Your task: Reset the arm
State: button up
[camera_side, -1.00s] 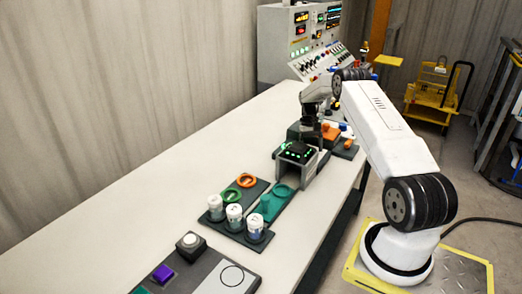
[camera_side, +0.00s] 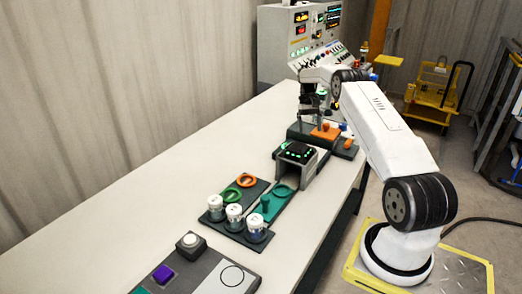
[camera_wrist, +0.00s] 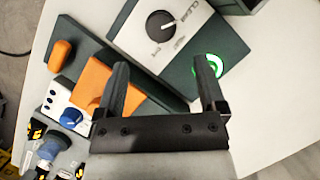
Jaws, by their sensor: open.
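My gripper (camera_side: 309,112) hangs pointing down over the far part of the bench, near the orange-topped station (camera_side: 325,133). In the wrist view my gripper (camera_wrist: 164,72) is open, with its two dark fingers apart and nothing between them. Below it there are the orange block (camera_wrist: 95,84) at the left finger, a white panel with a black knob (camera_wrist: 162,24), and a green glowing ring (camera_wrist: 208,66) partly behind the right finger.
A grey housing with green lights (camera_side: 297,152) stands nearer on the bench. Several white-capped jars (camera_side: 234,213) stand on a dark tray beside green and orange rings. A grey button panel (camera_side: 205,272) is at the front. The control console (camera_side: 290,45) stands behind. The bench's left side is clear.

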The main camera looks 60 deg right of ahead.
dwell(0.3)
jog(key=w+a+r+n+t+h, duration=0.1)
jog(key=w+a+r+n, duration=0.15)
jog(key=a, duration=0.95)
jog(key=w+a+r+n+t+h, duration=0.15)
jog(key=w+a, duration=0.25)
jog(key=a, duration=0.9)
jog(key=s+a+n+t, duration=0.3)
jog(key=s+a+n, duration=0.1)
jog(key=s+a, duration=1.1)
jog(key=a, duration=0.3)
jog(key=shift+s+a+n, duration=0.3)
jog(key=shift+n, duration=0.1)
